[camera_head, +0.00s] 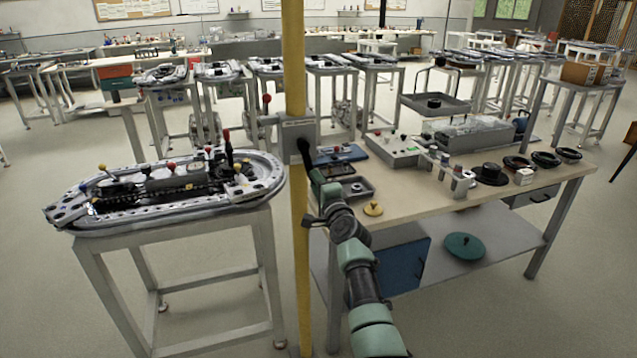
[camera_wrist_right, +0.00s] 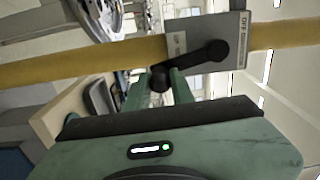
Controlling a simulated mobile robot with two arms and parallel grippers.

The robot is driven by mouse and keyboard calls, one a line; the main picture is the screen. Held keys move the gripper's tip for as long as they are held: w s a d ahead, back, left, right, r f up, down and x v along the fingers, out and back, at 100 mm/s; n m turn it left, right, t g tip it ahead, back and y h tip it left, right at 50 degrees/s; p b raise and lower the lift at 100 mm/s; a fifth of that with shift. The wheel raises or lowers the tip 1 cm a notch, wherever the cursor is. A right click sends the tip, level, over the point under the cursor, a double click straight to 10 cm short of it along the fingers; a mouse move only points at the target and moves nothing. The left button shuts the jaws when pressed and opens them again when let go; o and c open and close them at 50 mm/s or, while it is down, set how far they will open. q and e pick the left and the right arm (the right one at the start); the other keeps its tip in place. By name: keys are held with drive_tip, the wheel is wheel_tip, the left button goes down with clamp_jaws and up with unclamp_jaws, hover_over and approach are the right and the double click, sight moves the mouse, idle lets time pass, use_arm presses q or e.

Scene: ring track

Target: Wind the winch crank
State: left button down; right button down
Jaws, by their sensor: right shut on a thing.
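The winch is a grey box (camera_head: 297,135) fixed on an upright yellow pole (camera_head: 294,60). It also shows in the right wrist view (camera_wrist_right: 240,25). A black crank (camera_wrist_right: 205,54) sits on its face, with a round black knob at the lower end. My right gripper (camera_head: 313,178) reaches up from the lower right to the crank. In the right wrist view its two green fingers (camera_wrist_right: 160,84) are shut on the crank knob, partly hiding it. My left gripper is in neither view.
A red-knobbed lever (camera_head: 267,104) sticks out left of the winch box. A stand with an oval ring track (camera_head: 240,205) is close on the left. A workbench (camera_head: 420,205) with trays, a control box and black rings is on the right. Bare floor lies between the rows of stands.

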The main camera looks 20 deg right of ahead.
drive_tip(key=shift+a+f, duration=0.4)
drive_tip(key=shift+f, duration=0.1)
drive_tip(key=c, duration=1.2)
unclamp_jaws()
drive_tip(key=shift+r, duration=0.25)
drive_tip(key=s+p, duration=0.5)
drive_tip(key=s, duration=0.2)
drive_tip(key=shift+s, duration=0.4)
drive_tip(key=shift+f, duration=0.1)
